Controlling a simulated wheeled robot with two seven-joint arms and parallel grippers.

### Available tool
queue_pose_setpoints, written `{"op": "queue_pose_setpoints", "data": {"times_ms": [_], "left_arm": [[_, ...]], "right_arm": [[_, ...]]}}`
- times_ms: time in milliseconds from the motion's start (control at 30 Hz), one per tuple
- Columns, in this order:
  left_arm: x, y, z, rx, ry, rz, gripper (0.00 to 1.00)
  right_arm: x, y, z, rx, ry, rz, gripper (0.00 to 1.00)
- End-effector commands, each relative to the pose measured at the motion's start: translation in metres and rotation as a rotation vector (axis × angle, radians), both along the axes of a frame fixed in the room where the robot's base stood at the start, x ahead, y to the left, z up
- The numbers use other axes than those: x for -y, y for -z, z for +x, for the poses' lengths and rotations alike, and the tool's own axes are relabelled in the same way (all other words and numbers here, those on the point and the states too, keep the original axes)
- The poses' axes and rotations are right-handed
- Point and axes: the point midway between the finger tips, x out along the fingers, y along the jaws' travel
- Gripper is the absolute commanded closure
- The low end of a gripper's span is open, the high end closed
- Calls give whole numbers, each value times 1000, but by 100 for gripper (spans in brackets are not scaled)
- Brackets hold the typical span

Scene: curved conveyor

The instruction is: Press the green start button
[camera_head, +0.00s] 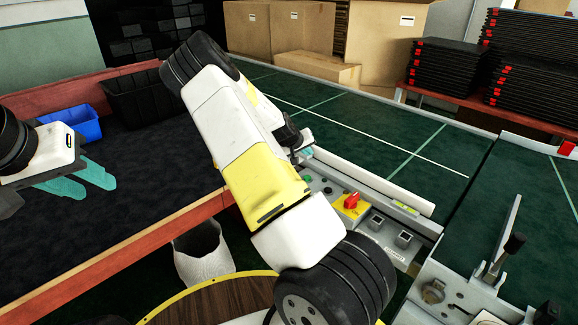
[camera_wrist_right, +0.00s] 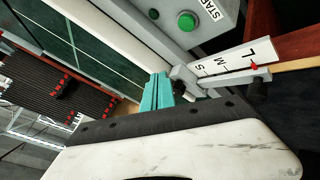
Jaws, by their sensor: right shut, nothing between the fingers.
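The green start button (camera_wrist_right: 187,20) shows at the top of the right wrist view, on a grey panel beside partly cropped "STAR" lettering. In the head view a small green spot (camera_head: 308,178) shows on the control panel (camera_head: 328,190), partly beside my right arm. My right gripper (camera_wrist_right: 157,92) has teal fingers, shut together and empty, apart from the button in the right wrist view. In the head view it shows (camera_head: 305,151), mostly hidden behind my right arm. My left gripper (camera_head: 100,189) is at the left over the dark table, its teal fingers apart and empty.
A red rotary switch (camera_head: 351,201) on a yellow plate and black switches sit on the panel. A green conveyor (camera_head: 375,135) runs behind. A black bin (camera_head: 137,97) and a blue bin (camera_head: 75,124) stand on the dark table. An L-M-S scale (camera_wrist_right: 228,62) is near the right fingers.

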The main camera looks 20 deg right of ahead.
Motion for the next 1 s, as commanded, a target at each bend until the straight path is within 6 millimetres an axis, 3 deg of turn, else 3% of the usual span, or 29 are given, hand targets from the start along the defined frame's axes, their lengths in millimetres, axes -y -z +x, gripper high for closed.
{"op": "queue_pose_setpoints", "data": {"times_ms": [467, 1000], "left_arm": [[0, 0, 0, 0, 0, 0, 64], [0, 0, 0, 0, 0, 0, 64]], "right_arm": [[0, 8, 0, -1, -1, -2, 100], [0, 77, 0, -2, 0, -1, 100]]}}
